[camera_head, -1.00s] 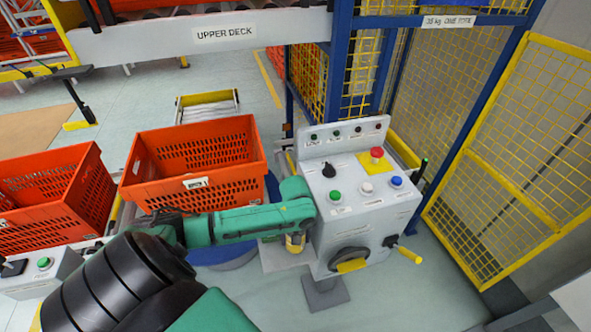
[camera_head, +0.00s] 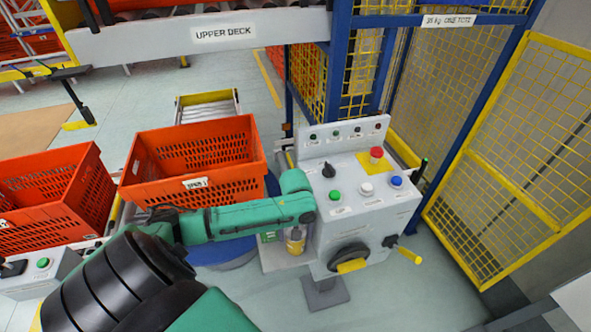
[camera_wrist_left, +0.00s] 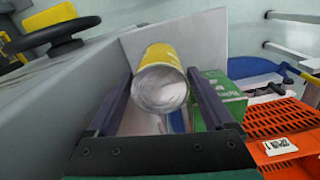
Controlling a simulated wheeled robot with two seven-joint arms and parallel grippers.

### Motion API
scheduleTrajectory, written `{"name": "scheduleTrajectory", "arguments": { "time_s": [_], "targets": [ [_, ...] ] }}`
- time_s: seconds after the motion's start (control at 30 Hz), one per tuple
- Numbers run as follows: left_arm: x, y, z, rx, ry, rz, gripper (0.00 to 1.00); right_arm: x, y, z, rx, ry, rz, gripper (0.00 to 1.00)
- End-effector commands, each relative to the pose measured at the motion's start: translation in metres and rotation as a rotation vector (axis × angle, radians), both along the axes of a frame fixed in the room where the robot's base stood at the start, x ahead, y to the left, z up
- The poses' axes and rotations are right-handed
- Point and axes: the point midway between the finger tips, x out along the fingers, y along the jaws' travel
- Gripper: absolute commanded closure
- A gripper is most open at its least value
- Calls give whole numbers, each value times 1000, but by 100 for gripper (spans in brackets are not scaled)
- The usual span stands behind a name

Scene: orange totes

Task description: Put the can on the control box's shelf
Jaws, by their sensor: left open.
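The can (camera_head: 295,242) has a yellow body and stands upright on the pale side shelf (camera_head: 272,262) of the grey control box (camera_head: 345,225), next to a green box (camera_head: 270,236). In the left wrist view the can (camera_wrist_left: 161,80) shows its silvery end between the fingers of my left gripper (camera_wrist_left: 158,112). The fingers are open, one on each side of it; I cannot tell whether either touches it. In the head view my arm hides the left gripper. My right gripper is not in view.
Orange totes (camera_head: 195,160) stand left of the control box. The box's side wall (camera_wrist_left: 70,100) runs close along the left finger. A crank with a yellow handle (camera_head: 410,255) sticks out at its right. A yellow mesh fence (camera_head: 520,150) stands further right.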

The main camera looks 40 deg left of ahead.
Motion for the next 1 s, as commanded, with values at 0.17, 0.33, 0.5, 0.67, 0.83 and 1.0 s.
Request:
{"name": "scheduleTrajectory", "arguments": {
  "time_s": [0.17,0.33,0.5,0.67,0.83,1.0],
  "targets": [
    [1,0,51,0,-6,-1,14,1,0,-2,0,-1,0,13],
    [1,0,80,1,-2,1,14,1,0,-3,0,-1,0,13],
    [0,0,86,0,0,0,14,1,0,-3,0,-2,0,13],
    [0,0,86,0,0,1,14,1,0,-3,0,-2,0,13],
    [0,0,86,0,0,1,14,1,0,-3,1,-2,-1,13],
    [0,0,85,0,0,1,14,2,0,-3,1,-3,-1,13]
  ]
}}
